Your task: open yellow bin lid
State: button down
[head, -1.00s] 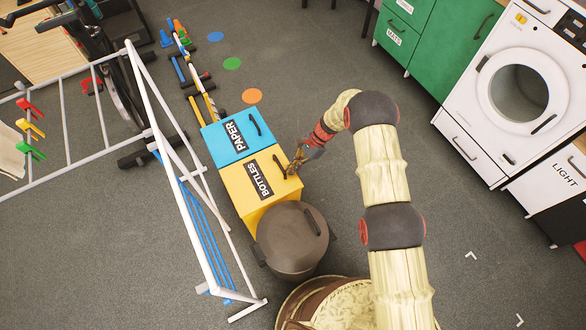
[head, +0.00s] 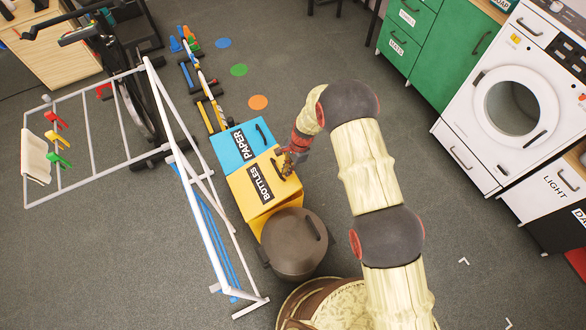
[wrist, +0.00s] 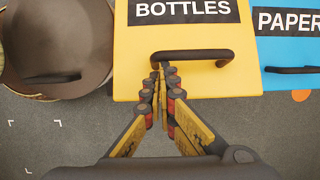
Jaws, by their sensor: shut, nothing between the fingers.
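The yellow bin (head: 263,218) stands between the blue bin and a dark round bin. Its yellow lid (head: 239,186) carries a BOTTLES label and a dark handle, which shows clearly in the wrist view (wrist: 200,54). A darker band below the lid's near edge in the head view suggests it may be slightly raised; I cannot tell for sure. My gripper (head: 281,170) is at the handle. In the wrist view my gripper (wrist: 163,70) has its fingers together, with the tips by the handle's left end. I cannot tell whether they touch it or reach under it.
The blue PAPER bin (head: 233,149) adjoins the yellow one on its far side. The dark round bin (head: 290,243) adjoins it on the near side. A white drying rack (head: 206,232) stands close on the left. The floor to the right is clear up to the washing machine (head: 515,105).

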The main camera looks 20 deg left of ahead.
jog(key=s+a+r+t+h, duration=0.1)
jog(key=s+a+r, duration=0.5)
jog(key=s, duration=0.3)
jog(key=s+a+r+t+h+p, duration=0.1)
jog(key=s+a+r+t, duration=0.1)
jog(key=s+a+r, duration=0.5)
jog(key=shift+s+a+h, duration=0.3)
jog(key=shift+s+a, duration=0.55)
jog(key=shift+s, duration=0.4)
jog(key=shift+w, duration=0.1)
